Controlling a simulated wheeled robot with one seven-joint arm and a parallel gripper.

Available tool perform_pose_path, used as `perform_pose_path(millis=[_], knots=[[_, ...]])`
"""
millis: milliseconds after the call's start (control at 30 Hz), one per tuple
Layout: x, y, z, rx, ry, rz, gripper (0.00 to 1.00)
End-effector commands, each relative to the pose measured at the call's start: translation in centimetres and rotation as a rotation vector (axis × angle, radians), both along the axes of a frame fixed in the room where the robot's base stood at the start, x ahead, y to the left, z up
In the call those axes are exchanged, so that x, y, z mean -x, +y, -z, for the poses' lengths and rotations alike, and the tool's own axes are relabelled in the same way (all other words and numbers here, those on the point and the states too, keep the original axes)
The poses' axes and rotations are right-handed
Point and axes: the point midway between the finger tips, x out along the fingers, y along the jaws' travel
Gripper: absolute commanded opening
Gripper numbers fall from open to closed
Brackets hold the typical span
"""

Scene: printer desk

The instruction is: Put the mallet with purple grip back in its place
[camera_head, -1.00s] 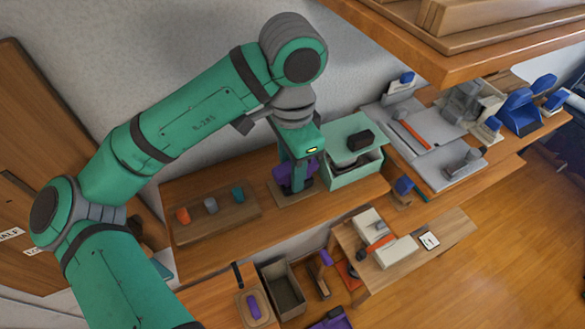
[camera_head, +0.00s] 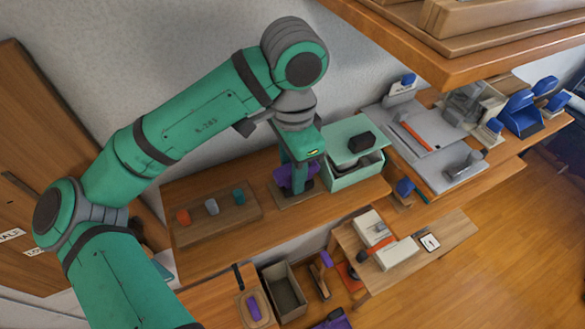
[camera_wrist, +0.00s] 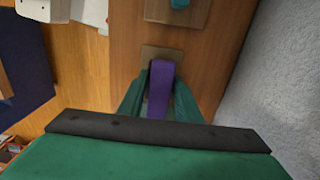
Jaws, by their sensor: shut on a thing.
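My gripper (camera_head: 300,180) is shut on the mallet with purple grip (camera_head: 283,177), low over a small tan board (camera_head: 287,203) on the wooden desk. In the wrist view the purple grip (camera_wrist: 161,88) lies between my fingers, with the board (camera_wrist: 150,54) just beyond it. My fingers hide much of the mallet, and its head is not clear. I cannot tell whether it touches the board.
A wooden tray (camera_head: 236,222) with orange, grey and teal pegs lies to the left. A pale green box (camera_head: 355,178) stands close on the right. An overhead shelf (camera_head: 480,62) juts out at upper right. Bare desk (camera_head: 270,236) lies in front.

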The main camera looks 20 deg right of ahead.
Motion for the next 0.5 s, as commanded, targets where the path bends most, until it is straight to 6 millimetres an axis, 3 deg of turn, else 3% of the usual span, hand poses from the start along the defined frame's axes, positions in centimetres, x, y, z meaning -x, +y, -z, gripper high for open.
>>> perform_pose_path(millis=[67, 100, 167, 500], knots=[[0.01, 0.0, 0.14, 0.0, 0.0, 0.0, 0.0], [0.0, 0.0, 0.1, 0.0, 0.0, 0.0, 0.4], [0.0, 0.0, 0.1, 0.0, 0.0, 0.0, 0.53], [-0.03, 0.0, -0.12, 0.0, -0.001, -0.001, 0.53]])
